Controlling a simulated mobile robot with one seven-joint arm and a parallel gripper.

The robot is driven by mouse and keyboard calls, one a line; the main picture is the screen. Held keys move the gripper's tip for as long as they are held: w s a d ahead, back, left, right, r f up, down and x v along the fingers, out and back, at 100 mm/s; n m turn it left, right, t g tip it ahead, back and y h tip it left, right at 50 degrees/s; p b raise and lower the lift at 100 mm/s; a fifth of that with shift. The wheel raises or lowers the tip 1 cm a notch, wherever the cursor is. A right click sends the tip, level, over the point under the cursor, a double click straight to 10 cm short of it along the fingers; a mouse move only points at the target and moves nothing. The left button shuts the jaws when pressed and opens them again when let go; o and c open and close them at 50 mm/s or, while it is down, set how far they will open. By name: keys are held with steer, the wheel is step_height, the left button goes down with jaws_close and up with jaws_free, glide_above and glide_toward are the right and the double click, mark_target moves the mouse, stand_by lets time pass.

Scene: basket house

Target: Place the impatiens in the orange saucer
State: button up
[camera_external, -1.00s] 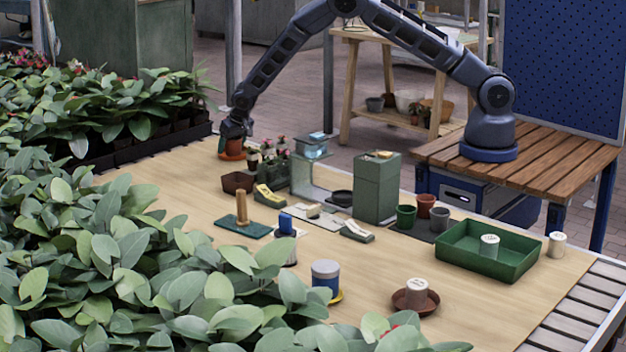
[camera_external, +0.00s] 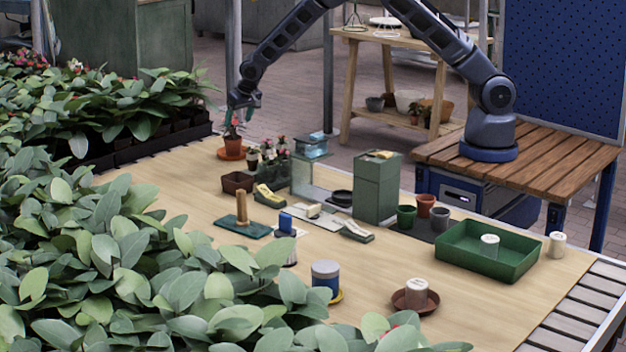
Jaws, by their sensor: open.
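The impatiens (camera_external: 233,143), a small potted plant with a red flower and a terracotta pot, stands upright at the far left corner of the table. Its pot is on the orange saucer (camera_external: 222,156). My gripper (camera_external: 236,120) is open just above the plant, with the fingers near the flower and leaves. Whether a finger still touches the plant is too small to tell.
Several small flowering plants (camera_external: 270,157) stand just right of the saucer. A brown square pot (camera_external: 237,182), a glass-sided stand (camera_external: 302,172) and a green box (camera_external: 376,188) are nearby. Dense foliage (camera_external: 90,240) borders the left. The table (camera_external: 400,262) has bare wood in front.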

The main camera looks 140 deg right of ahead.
steer(key=w+a+r+n+t, duration=0.1)
steer(key=w+a+r, duration=0.2)
steer(key=a+r, duration=0.25)
steer(key=w+a+r+n+y, duration=0.1)
steer(key=w+a+r, duration=0.1)
steer(key=a+r, duration=0.3)
steer(key=w+a+r+n+t, duration=0.1)
steer(key=w+a+r, duration=0.25)
steer(key=a, duration=0.35)
steer(key=a+r+n+t+y, duration=0.1)
steer(key=a+r+n, duration=0.1)
steer(key=a+r, duration=0.65)
steer(key=a+r+n+t+y, duration=0.1)
steer(key=a+r+n, duration=0.25)
steer(key=a, duration=0.95)
steer(key=s+a+r+n+y, duration=0.15)
steer(key=s+a+r, duration=0.3)
steer(key=a, duration=0.55)
steer(key=s+a+r+n+h, duration=0.1)
steer(key=s+a+r+n, duration=0.2)
steer(key=s+a, duration=0.55)
steer(key=s+a+f+n+t+y, duration=0.1)
steer(key=s+a+n, duration=0.4)
steer(key=s+a, duration=0.8)
steer(key=shift+a+n, duration=0.4)
steer(key=shift+a, duration=0.5)
